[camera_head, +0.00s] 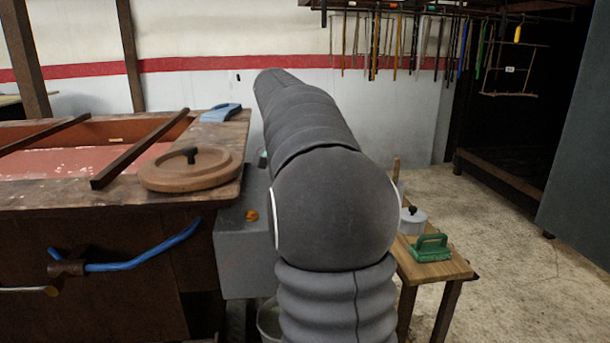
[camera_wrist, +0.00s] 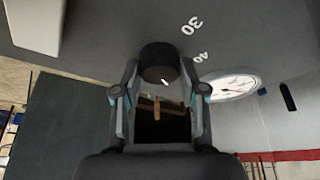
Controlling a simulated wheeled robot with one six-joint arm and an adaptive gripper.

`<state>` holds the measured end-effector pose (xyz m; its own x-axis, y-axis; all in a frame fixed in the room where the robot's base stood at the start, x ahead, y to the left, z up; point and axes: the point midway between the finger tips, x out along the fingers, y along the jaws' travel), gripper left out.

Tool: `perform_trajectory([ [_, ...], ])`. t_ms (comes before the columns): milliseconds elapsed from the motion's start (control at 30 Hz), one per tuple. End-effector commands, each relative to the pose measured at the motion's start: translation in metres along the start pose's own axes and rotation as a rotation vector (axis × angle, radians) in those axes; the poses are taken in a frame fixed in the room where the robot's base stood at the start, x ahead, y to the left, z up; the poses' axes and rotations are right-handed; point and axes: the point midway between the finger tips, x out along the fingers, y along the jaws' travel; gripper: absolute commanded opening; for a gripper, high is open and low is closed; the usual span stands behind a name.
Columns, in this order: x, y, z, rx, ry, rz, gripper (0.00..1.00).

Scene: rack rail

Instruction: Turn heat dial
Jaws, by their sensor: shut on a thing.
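The heat dial (camera_wrist: 158,56) is a dark round knob with a small white mark on its face. It shows at the upper middle of the wrist view, on a grey panel (camera_wrist: 110,30) printed with the white numbers 30 and 40. My gripper (camera_wrist: 160,72) has one finger on each side of the dial and is shut on it. In the head view my own arm covers the gripper and the dial. The grey box (camera_head: 240,262) beside the wooden vat shows there only in part.
A round white gauge (camera_wrist: 234,87) sits close to my right finger in the wrist view. In the head view, an orange knob (camera_head: 251,215) is on the grey box, a wooden lid (camera_head: 180,172) lies left, and a small table (camera_head: 452,268) with a green-handled tool (camera_head: 430,247) stands right.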

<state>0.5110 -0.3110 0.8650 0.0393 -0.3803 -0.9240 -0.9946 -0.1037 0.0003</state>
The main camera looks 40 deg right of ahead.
Motion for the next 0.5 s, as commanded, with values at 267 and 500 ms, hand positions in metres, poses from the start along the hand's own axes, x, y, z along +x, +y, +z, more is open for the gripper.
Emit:
perform_trajectory([
  [267, 0.0000, -0.0028, 0.0031, -0.003, -0.006, -0.006, 0.44],
  [500, 0.0009, 0.0000, -0.0004, 0.002, -0.003, -0.002, 0.67],
])
